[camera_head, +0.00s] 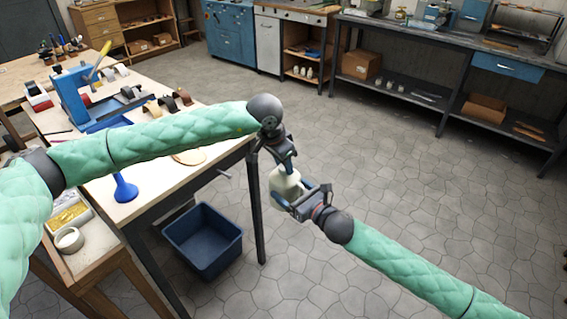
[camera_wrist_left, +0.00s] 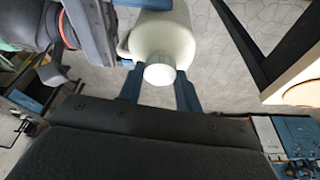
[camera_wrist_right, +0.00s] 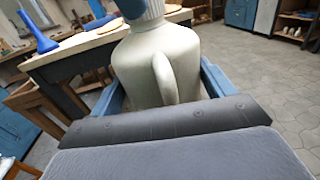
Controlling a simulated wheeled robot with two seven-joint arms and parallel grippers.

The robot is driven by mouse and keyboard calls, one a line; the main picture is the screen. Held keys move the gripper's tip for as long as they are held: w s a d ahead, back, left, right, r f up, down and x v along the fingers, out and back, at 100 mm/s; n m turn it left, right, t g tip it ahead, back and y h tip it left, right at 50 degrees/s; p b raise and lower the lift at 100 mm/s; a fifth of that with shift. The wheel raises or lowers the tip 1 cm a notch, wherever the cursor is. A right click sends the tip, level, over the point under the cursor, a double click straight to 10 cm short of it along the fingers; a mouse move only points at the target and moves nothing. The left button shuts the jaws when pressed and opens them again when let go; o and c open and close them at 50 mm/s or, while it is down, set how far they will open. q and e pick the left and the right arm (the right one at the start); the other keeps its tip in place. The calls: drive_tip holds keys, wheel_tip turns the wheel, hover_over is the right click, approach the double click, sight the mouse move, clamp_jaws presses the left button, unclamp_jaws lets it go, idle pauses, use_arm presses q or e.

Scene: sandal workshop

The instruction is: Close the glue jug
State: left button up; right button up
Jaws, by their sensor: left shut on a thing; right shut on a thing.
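The cream glue jug (camera_head: 286,184) is held upright in the air beyond the table's right edge. My right gripper (camera_head: 291,197) is shut around its body, and the jug's handle faces the right wrist camera (camera_wrist_right: 158,70). A white ribbed cap (camera_wrist_right: 154,9) is at the jug's neck, and its round top shows in the left wrist view (camera_wrist_left: 158,75). My left gripper (camera_head: 287,166) comes from above and is shut on the cap, a blue finger on each side. The cap looks in line with the neck; I cannot tell whether it is tight.
Workbenches (camera_head: 430,48) line the back.

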use_arm(q)
drive_tip(key=o, duration=0.9)
drive_tip(key=shift+o, duration=0.2)
drive_tip(key=shift+r, duration=2.25)
drive_tip(key=shift+c, duration=0.5)
